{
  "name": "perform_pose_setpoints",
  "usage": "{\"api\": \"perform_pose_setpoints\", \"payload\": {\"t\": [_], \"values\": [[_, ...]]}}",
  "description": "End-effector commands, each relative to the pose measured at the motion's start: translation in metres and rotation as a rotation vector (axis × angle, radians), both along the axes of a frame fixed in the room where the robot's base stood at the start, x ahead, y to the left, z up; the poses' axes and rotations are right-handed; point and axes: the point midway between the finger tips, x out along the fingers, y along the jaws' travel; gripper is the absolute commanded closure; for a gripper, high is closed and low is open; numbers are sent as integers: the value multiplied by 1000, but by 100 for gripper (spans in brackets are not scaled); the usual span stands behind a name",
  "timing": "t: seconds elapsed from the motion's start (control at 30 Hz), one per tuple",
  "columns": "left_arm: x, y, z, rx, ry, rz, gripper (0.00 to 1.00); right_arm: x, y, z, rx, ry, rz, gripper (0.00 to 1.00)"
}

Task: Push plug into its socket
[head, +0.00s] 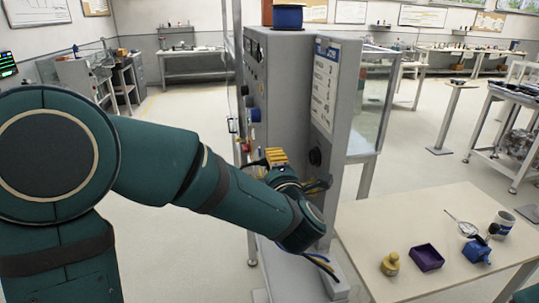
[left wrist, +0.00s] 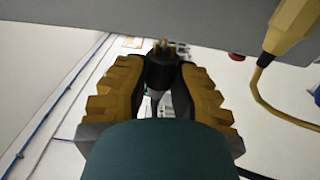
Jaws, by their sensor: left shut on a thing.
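My left gripper (head: 272,157) reaches the side of a grey cabinet (head: 290,75), at about mid-height. In the left wrist view, the gripper (left wrist: 163,78) is shut on a dark plug (left wrist: 162,66), between its two yellow-brown fingers with black pads. The plug's brass-coloured prongs point up in that picture toward the grey panel (left wrist: 110,22). Whether they touch the panel is hard to tell. I cannot make out a socket; the cabinet face in front of the plug is mostly hidden in the head view. My right gripper is in neither view.
A yellow connector (left wrist: 292,25) with a yellow cable is by the panel, right of the plug. The cabinet side carries a blue knob (head: 254,115). A table (head: 370,225) at right holds a purple box (head: 426,258), a yellow weight (head: 390,264) and a cup (head: 502,223).

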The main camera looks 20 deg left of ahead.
Motion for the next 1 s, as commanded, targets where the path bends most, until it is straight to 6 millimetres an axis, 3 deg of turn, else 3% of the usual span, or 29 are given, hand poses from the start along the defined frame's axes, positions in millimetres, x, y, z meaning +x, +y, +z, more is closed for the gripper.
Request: {"api": "perform_pose_setpoints", "payload": {"t": [0.53,1.0], "values": [[2,-3,1,0,0,-1,100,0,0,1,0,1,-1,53],[23,-34,1,1,1,-2,100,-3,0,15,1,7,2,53]]}}
